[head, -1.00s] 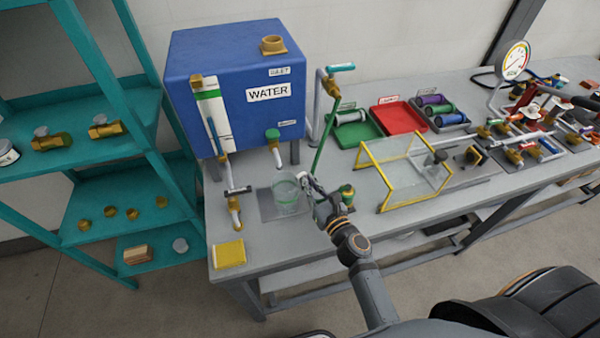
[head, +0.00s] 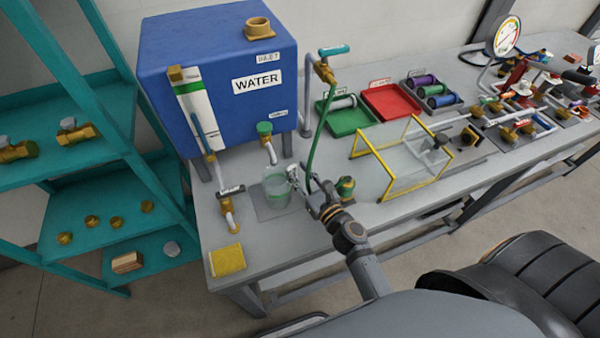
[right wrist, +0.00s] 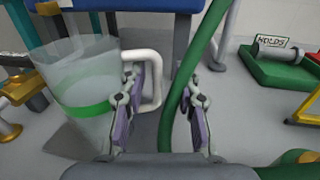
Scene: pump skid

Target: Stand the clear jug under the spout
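The clear jug (head: 277,188) has a green band and a white handle. It stands upright on a dark plate (head: 262,209) on the bench, below and close to the green-capped spout (head: 268,149) of the blue water tank (head: 225,75). I cannot tell whether it is exactly under the outlet. My right gripper (head: 296,177) is at the jug's handle side. In the right wrist view its fingers (right wrist: 164,115) are spread apart, with the handle (right wrist: 154,80) appearing between them and the left finger overlapping the handle's opening. My left gripper is not in view.
A green hose (head: 317,140) hangs beside my right gripper and crosses between its fingers in the wrist view. A brass fitting (head: 345,187) stands to the right. A yellow-framed clear guard (head: 400,160) is farther right. A yellow sponge (head: 227,260) lies at the front left.

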